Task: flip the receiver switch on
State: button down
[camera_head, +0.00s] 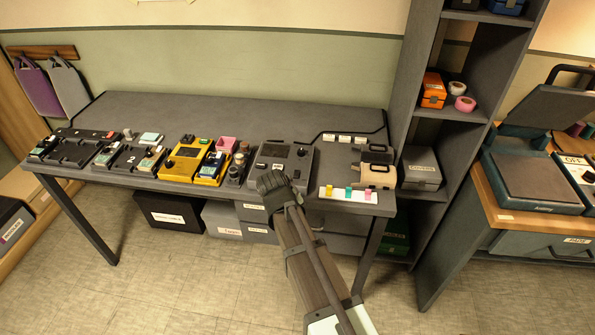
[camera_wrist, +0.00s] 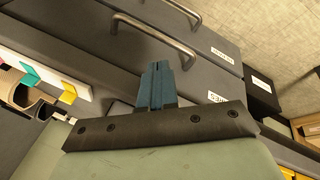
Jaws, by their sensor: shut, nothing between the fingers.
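My gripper (camera_head: 272,184) is at the front edge of the table, just in front of a dark grey panel device (camera_head: 297,158) with a knob and small controls. I cannot read a label on it, so I cannot tell whether it is the receiver. In the wrist view my gripper's blue fingers (camera_wrist: 157,82) are together, with nothing between them, in front of grey drawer fronts (camera_wrist: 90,45). No switch can be made out in the wrist view. My arm hides part of the device's front edge in the head view.
A yellow device (camera_head: 181,164) and other dark devices stand to the left on the table (camera_head: 230,105). A white strip with coloured tabs (camera_head: 347,194) lies to the right. Drawers with metal handles (camera_wrist: 155,32) are below the tabletop. A tall shelf (camera_head: 447,185) stands at right.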

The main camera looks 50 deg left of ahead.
jog(key=s+a+r+n+t, duration=0.1)
jog(key=a+r, duration=0.5)
jog(key=r, duration=0.2)
notch_tip(320, 180, up, 11)
jog(key=n+t+h, duration=0.2)
jog(key=n+t, duration=0.3)
jog(key=n, duration=0.1)
send_over(295, 174)
jog(key=shift+s+d+f+n+h, duration=0.2)
jog(key=shift+s+d+n+h, duration=0.2)
jog(key=shift+n, duration=0.4)
jog(key=shift+f, duration=0.2)
jog(key=shift+w+a+f, duration=0.15)
jog(key=shift+f, duration=1.25)
jog(key=shift+w+a+f, duration=0.1)
jog(key=shift+a+f, duration=0.1)
jog(key=shift+f, duration=1.2)
jog(key=shift+w+a+f, duration=0.15)
jog(key=shift+f, duration=1.25)
jog(key=shift+f, duration=0.2)
